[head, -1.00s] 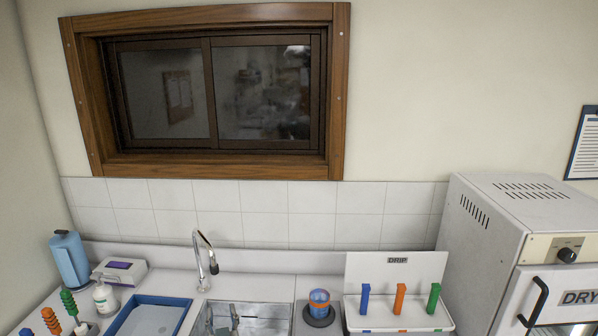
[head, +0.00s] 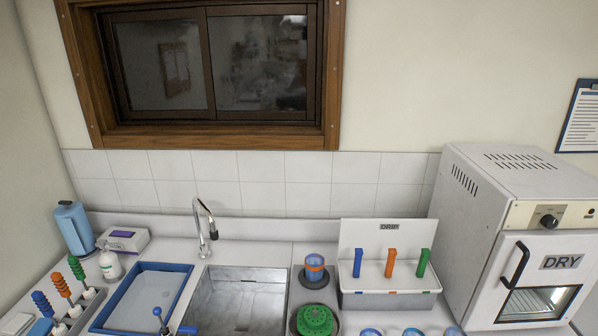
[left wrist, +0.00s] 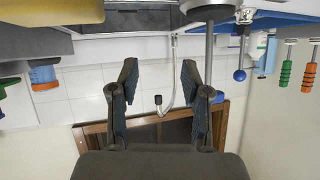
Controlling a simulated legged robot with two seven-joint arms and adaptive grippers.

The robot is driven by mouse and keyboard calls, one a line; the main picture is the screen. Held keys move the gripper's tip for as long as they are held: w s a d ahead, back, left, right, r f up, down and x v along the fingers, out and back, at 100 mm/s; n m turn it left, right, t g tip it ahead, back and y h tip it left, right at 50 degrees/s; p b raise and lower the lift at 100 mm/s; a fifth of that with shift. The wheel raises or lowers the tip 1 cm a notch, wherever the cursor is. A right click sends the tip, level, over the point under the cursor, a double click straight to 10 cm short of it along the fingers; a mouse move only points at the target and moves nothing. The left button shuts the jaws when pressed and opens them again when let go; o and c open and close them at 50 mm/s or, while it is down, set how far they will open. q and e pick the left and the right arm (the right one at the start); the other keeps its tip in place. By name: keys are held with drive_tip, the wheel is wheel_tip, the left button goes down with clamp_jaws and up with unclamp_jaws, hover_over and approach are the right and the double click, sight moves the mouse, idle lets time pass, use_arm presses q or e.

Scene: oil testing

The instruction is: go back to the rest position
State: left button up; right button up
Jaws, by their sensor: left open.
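My left gripper (left wrist: 158,82) shows in the left wrist view, where the scene appears upside down. Its two dark fingers are spread apart with nothing between them. The faucet shows beyond the gap. A grey rod (left wrist: 210,45) stands close to one finger; I cannot tell whether they touch. In the head view neither gripper is visible. My right gripper is in no view.
In the head view a counter holds a blue tray (head: 183,291), an empty-looking sink (head: 237,299), a faucet (head: 203,226), a blue-orange cup (head: 315,267), a green round object (head: 314,320), and the DRIP stand (head: 388,240). The DRY oven (head: 519,185) stands at right.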

use_arm(q)
drive_tip(key=s+f+m+g+h, duration=0.1)
drive_tip(key=s+f+g, duration=0.3)
drive_tip(key=s, duration=0.5)
drive_tip(key=s+d+f+m+g+h, duration=0.1)
drive_tip(key=s+f+g, duration=0.1)
drive_tip(key=s+f, duration=0.65)
drive_tip(key=s+f+m+g+h, duration=0.2)
drive_tip(key=s+f+g, duration=0.1)
drive_tip(key=s, duration=0.8)
wheel_tip(320, 180, down, 26)
drive_tip(key=s+g, duration=0.1)
drive_tip(key=s, duration=0.1)
drive_tip(key=s+a+f+g, duration=0.1)
drive_tip(key=s+a+f, duration=0.1)
drive_tip(key=s+f, duration=1.4)
drive_tip(key=shift+s+a+f+y, duration=0.3)
drive_tip(key=shift+s+a, duration=0.05)
drive_tip(key=shift+s, duration=0.7)
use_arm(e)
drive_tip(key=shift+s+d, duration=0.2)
